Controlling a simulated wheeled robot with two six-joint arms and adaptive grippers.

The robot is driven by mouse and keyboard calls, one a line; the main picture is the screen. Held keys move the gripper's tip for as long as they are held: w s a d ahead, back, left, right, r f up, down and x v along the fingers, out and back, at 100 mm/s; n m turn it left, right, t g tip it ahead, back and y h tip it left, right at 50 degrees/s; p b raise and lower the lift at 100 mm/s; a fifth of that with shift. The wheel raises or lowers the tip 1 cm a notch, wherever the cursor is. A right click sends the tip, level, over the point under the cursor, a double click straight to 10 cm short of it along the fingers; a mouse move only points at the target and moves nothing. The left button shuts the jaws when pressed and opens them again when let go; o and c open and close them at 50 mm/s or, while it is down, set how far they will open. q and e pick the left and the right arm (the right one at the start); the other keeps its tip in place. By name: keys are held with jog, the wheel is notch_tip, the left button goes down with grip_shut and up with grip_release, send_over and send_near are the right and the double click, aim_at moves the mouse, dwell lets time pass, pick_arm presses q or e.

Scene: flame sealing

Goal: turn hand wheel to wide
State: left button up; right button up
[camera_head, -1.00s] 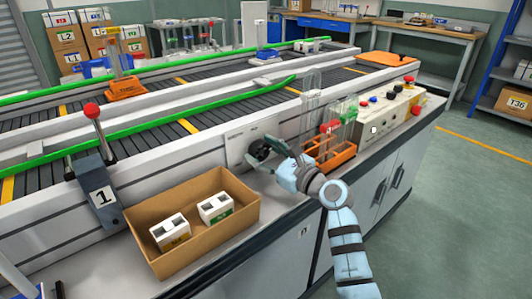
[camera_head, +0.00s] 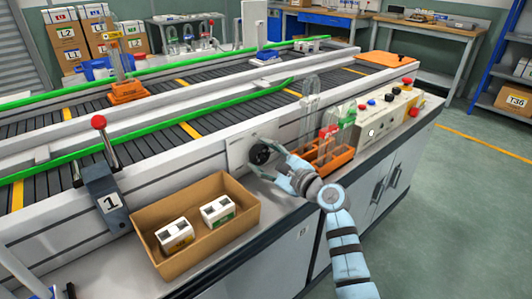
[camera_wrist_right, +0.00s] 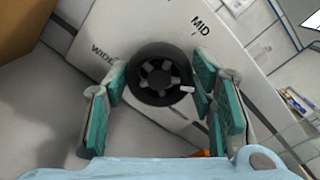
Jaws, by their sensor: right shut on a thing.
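The black hand wheel (camera_head: 261,153) sits on a pale plate on the front side of the conveyor. In the right wrist view the hand wheel (camera_wrist_right: 160,74) has a spoked hub and a small white mark at its right edge. The word WIDE (camera_wrist_right: 104,53) is printed at its upper left and MID (camera_wrist_right: 200,24) at its upper right. The white mark points to neither word. My right gripper (camera_head: 279,162) is at the wheel. My left gripper is out of view.
An open cardboard box (camera_head: 250,207) with two white cartons lies left of my right gripper. An orange rack (camera_head: 338,158) with clear tubes stands close on its right. A control box (camera_head: 385,118) with buttons is beyond. A red-knobbed lever (camera_head: 101,150) stands at left.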

jog(key=shift+r+n, duration=0.2)
jog(key=shift+n, duration=0.5)
jog(key=o, duration=1.1)
jog(key=shift+f, duration=0.1)
jog(key=shift+o, duration=0.2)
jog(key=shift+s+d+f, duration=0.1)
jog(key=shift+s+d, duration=0.15)
jog(key=shift+d, duration=0.05)
jog(key=v, duration=1.1)
jog(key=shift+s, duration=0.15)
